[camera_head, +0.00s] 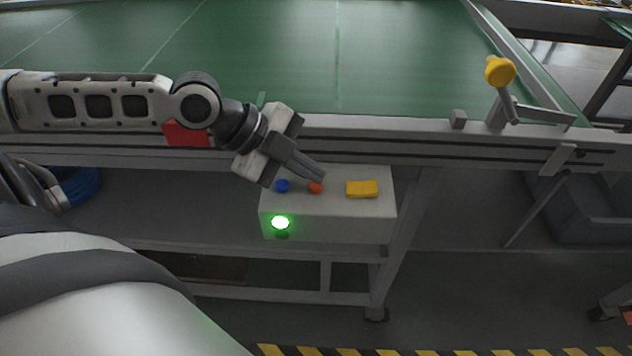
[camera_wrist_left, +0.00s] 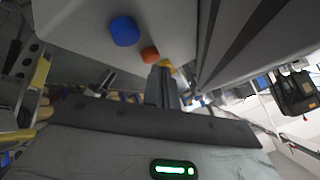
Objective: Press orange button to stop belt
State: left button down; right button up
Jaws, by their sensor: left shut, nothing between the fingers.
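A pale control box (camera_head: 342,208) hangs at the front edge below the belt. On its top are a blue button (camera_head: 282,186), an orange button (camera_head: 315,187) and a yellow block (camera_head: 362,189). A green lamp (camera_head: 280,222) glows on its front. My left gripper (camera_head: 322,177) is shut and empty, its fingertips just above the orange button in the head view. Whether they touch it I cannot tell. In the left wrist view the orange button (camera_wrist_left: 150,54) shows beside the fingertips, with the blue button (camera_wrist_left: 124,31) to its left. My right gripper is not in view.
The green belt (camera_head: 300,60) lies behind a grey rail (camera_head: 420,132) above the box. A yellow knob (camera_head: 499,70) on a bracket stands at the right on the rail. A lower shelf (camera_head: 180,225) and table leg (camera_head: 398,250) are below. Striped floor tape (camera_head: 420,352) runs in front.

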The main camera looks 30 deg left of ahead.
pick_arm(q)
jog(key=shift+f, duration=0.45)
dwell(0.7)
jog(key=shift+r, duration=0.15)
jog(key=shift+r+p, duration=0.7)
jog(key=shift+p, duration=0.25)
jog(key=shift+r, duration=0.1)
notch_tip(320, 180, up, 5)
jog(key=p, duration=0.6)
jog(key=shift+s, duration=0.1)
dwell(0.4)
